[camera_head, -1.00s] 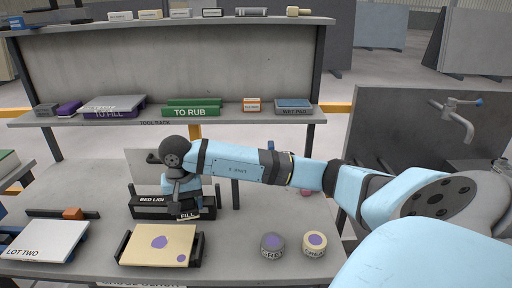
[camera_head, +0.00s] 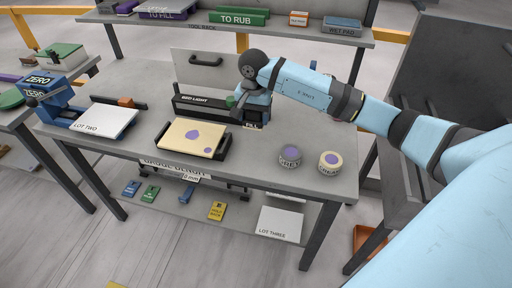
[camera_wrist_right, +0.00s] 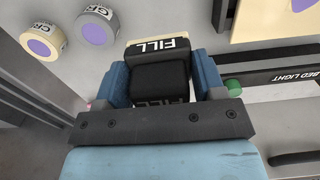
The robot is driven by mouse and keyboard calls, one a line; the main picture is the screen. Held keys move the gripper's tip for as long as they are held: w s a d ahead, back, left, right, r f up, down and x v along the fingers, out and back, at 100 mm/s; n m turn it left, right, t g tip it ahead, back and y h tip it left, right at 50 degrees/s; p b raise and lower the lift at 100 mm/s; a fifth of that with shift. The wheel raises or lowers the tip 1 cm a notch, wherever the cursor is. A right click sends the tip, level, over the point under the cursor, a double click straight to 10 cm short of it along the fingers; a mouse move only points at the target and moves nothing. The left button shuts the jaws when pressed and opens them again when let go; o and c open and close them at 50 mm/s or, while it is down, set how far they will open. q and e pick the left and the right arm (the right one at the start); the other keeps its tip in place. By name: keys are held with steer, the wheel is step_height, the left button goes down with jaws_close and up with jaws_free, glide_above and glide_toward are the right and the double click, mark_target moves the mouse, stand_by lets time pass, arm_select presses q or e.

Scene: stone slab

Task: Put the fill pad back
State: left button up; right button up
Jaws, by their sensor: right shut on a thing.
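My right gripper (camera_head: 250,112) points down at the right end of the black bed light box. In the right wrist view its two blue fingers (camera_wrist_right: 162,82) are shut on the fill pad (camera_wrist_right: 158,80), a black block with a pale edge lettered FILL. In the head view the pad's FILL label (camera_head: 252,125) shows just below the gripper; the rest is mostly hidden. I cannot tell whether the pad touches the bench. A purple tray lettered TO FILL (camera_head: 165,13) is on the rack shelf. My left gripper is not in view.
The bed light box (camera_head: 205,108) and a cream slab with purple patches (camera_head: 192,138) are close by. Two round tins, one grey (camera_head: 290,156) and one cream (camera_head: 330,162), stand to the right. The rack shelf (camera_head: 290,30) runs behind. Bare bench lies between slab and tins.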

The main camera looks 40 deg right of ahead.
mark_target(254, 156)
step_height(254, 156, down, 14)
steer(key=shift+p, duration=0.65)
steer(key=o, duration=0.5)
steer(key=shift+f, duration=0.15)
steer(key=shift+c, duration=0.2)
steer(key=o, duration=0.4)
steer(key=shift+o, duration=0.2)
